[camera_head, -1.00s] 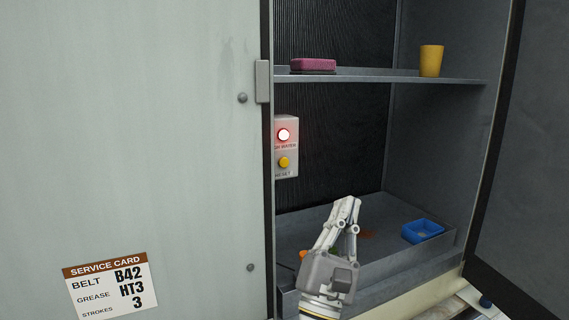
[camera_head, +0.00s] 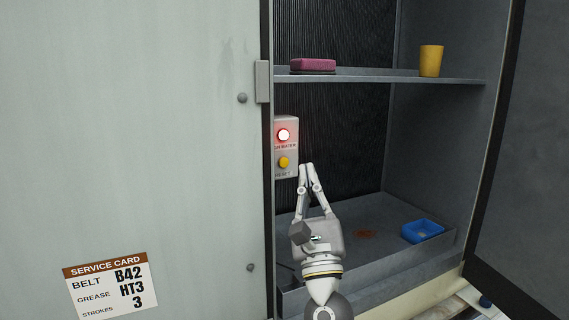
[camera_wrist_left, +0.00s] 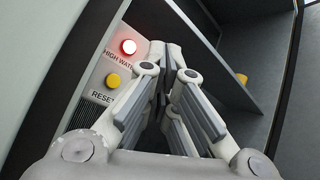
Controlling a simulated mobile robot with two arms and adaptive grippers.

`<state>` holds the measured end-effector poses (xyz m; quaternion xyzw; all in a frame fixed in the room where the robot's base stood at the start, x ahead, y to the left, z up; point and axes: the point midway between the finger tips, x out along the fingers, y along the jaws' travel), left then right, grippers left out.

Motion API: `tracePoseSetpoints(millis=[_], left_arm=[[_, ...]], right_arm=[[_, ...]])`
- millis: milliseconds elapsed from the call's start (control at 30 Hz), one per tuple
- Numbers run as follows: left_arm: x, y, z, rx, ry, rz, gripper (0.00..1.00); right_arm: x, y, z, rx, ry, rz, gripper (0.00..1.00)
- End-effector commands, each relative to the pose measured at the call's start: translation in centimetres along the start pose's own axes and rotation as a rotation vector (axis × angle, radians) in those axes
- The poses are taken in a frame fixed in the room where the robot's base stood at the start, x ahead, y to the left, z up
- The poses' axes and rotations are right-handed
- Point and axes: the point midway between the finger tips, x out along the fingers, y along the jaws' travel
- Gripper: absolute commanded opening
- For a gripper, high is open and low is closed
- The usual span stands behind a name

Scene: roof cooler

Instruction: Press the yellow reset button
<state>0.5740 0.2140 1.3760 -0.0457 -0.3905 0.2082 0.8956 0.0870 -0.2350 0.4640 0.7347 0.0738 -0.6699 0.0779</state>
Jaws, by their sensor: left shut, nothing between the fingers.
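The yellow reset button (camera_head: 283,162) sits on a small light-grey panel (camera_head: 292,121) inside the open cabinet, below a lit red lamp (camera_head: 284,135). The panel's lettering reads high water and reset. My left gripper (camera_head: 306,168) is shut and empty, its fingertips just right of the button and pointing up. I cannot tell their depth from the panel. In the left wrist view the yellow button (camera_wrist_left: 113,80) shows to the left of the shut fingers (camera_wrist_left: 165,75), with a visible gap in the picture. My right gripper is not in view.
A shelf (camera_head: 380,78) above holds a pink sponge (camera_head: 313,65) and a yellow cup (camera_head: 431,60). A tray (camera_head: 340,235) below holds a blue container (camera_head: 422,231). The left cabinet panel (camera_head: 130,130) and the open door (camera_head: 525,150) flank the opening.

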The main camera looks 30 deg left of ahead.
Motion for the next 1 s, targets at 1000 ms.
tracePoseSetpoints(millis=[1000], left_arm=[[5.7, 4.1, -4.0, 0.001, -0.001, 0.0, 0.0]], right_arm=[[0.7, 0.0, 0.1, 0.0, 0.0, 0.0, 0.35]])
